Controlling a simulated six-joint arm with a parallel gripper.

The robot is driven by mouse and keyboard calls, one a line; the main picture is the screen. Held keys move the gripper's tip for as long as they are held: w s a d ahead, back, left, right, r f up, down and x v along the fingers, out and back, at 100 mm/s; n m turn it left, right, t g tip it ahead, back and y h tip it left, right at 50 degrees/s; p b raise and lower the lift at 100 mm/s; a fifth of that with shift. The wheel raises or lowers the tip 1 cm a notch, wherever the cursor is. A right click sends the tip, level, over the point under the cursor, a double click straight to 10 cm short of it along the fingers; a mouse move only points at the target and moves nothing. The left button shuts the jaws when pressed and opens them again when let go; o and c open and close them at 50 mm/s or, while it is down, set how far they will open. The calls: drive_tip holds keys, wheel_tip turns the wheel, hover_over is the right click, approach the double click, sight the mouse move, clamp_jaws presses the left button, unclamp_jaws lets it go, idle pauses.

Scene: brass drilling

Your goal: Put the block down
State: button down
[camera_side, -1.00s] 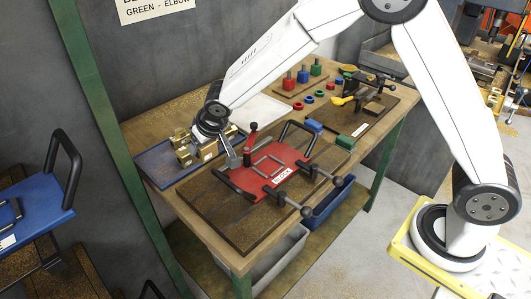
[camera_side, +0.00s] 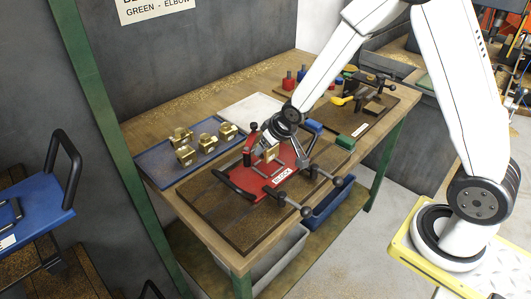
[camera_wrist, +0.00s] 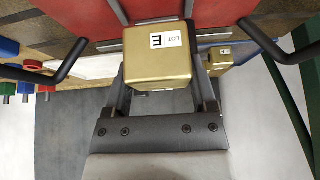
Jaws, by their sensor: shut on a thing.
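A brass block (camera_side: 271,153) is between the fingers of my gripper (camera_side: 268,150), which is shut on it. In the wrist view the block (camera_wrist: 157,62) shows a white label reading LOT E, and the gripper (camera_wrist: 163,82) has a finger on each side. The block is over the red plate (camera_side: 255,185) marked BLOCK, close to its raised rails. I cannot tell whether the block touches the plate. The red plate (camera_wrist: 80,14) also shows behind the block in the wrist view.
Black handles and clamps with round knobs (camera_side: 306,211) surround the red plate. A blue tray (camera_side: 150,164) with several brass blocks (camera_side: 186,156) lies to the left. A pale flat tray (camera_side: 255,112) is behind.

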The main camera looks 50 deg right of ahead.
sight(274, 149)
drive_tip(key=shift+d+f, duration=0.2)
drive_tip(key=shift+f, duration=0.15)
drive_tip(key=shift+f, duration=1.5)
drive_tip(key=shift+f, duration=0.1)
unclamp_jaws()
drive_tip(key=shift+v, duration=3.7)
drive_tip(key=shift+s, duration=0.1)
